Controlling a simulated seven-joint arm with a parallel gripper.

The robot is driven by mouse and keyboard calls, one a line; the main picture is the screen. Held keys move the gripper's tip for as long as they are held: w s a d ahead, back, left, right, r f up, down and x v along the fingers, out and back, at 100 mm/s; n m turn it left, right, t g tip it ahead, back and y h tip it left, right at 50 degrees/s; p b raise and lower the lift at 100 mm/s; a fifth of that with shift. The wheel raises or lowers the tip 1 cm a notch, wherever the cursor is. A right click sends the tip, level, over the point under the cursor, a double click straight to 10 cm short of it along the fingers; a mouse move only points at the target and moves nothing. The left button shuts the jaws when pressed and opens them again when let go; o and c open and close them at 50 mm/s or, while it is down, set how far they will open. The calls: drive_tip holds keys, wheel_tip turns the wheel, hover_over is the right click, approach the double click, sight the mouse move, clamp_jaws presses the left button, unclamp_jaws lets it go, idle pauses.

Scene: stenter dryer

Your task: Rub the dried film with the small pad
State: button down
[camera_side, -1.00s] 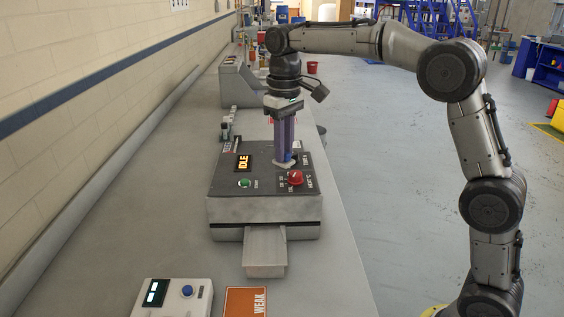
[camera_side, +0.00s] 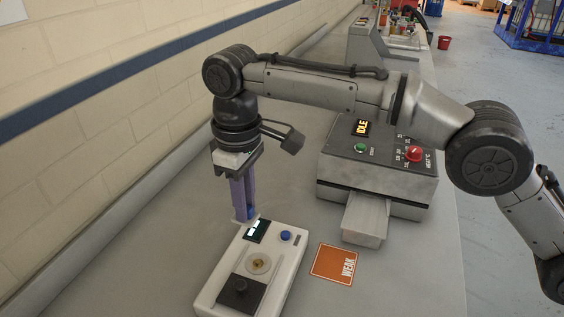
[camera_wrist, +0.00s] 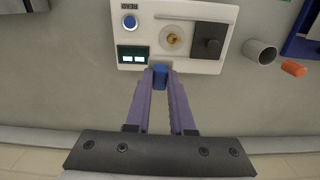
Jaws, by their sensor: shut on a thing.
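My gripper (camera_side: 244,212) has long purple fingers pointing down at the back edge of a white instrument (camera_side: 212,296). In the wrist view the fingertips are shut on a small blue block (camera_wrist: 160,77), which looks like the small pad. Its underside is hidden. The instrument has a lit display (camera_wrist: 133,57), a blue button (camera_wrist: 129,21) and a pale round spot with a yellow-brown centre (camera_wrist: 172,40), perhaps the dried film. The spot (camera_side: 259,264) is apart from the block, nearer the side camera. A black block with a knob (camera_side: 240,290) is beside the spot.
The grey dryer (camera_side: 375,178) reads IDLE and has a protruding tray (camera_side: 365,217). An orange WEAK card (camera_side: 334,264) lies right of the instrument. The wrist view shows a grey cup (camera_wrist: 261,53) and an orange piece (camera_wrist: 294,68). Bench left of my gripper is clear.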

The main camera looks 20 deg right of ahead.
drive_tip(key=shift+s+a+f, duration=0.25)
drive_tip(key=shift+f, duration=1.1)
drive_tip(key=shift+s+a+f, duration=0.25)
drive_tip(key=shift+a+f, duration=0.05)
drive_tip(key=shift+f, duration=1)
drive_tip(key=shift+s+a+f, duration=0.25)
drive_tip(key=shift+f, duration=1.1)
drive_tip(key=shift+s+d+f, duration=0.1)
drive_tip(key=shift+d+f, duration=0.05)
drive_tip(key=shift+f, duration=0.1)
drive_tip(key=shift+s+d+f, duration=0.2)
drive_tip(key=shift+s+d, duration=1.6)
drive_tip(key=shift+s, duration=0.05)
drive_tip(key=shift+w+a, duration=1.9)
drive_tip(key=shift+w+a+r, duration=0.15)
drive_tip(key=shift+r, duration=0.05)
wheel_tip(320, 180, up, 8)
